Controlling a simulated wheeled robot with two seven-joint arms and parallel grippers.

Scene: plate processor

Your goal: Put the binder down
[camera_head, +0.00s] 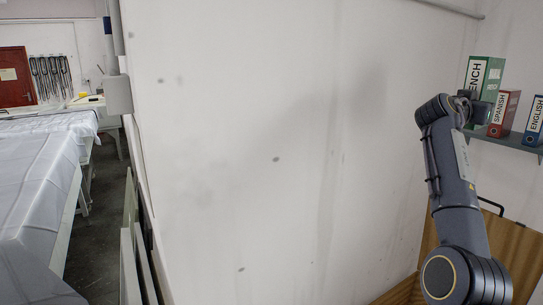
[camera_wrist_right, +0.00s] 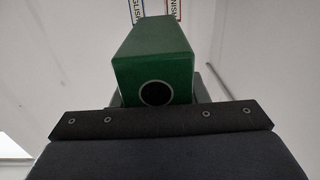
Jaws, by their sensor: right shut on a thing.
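A green binder (camera_head: 492,73) with a label ending in "ENCH" is upright at the left end of the wall shelf (camera_head: 515,139). My right gripper (camera_head: 476,106) is shut on its lower part. I cannot tell whether the binder's base touches the shelf, because my gripper hides it. In the right wrist view the green binder (camera_wrist_right: 153,60) stands beyond the dark gripper (camera_wrist_right: 160,112), with its round finger hole facing me. My left gripper is not in view.
A red SPANISH binder (camera_head: 504,113) and a blue ENGLISH binder (camera_head: 535,122) stand on the shelf, to the right of the green one. A wooden panel (camera_head: 510,250) with a dark handle is below. Tables with white cloths (camera_head: 40,165) stand at the far left.

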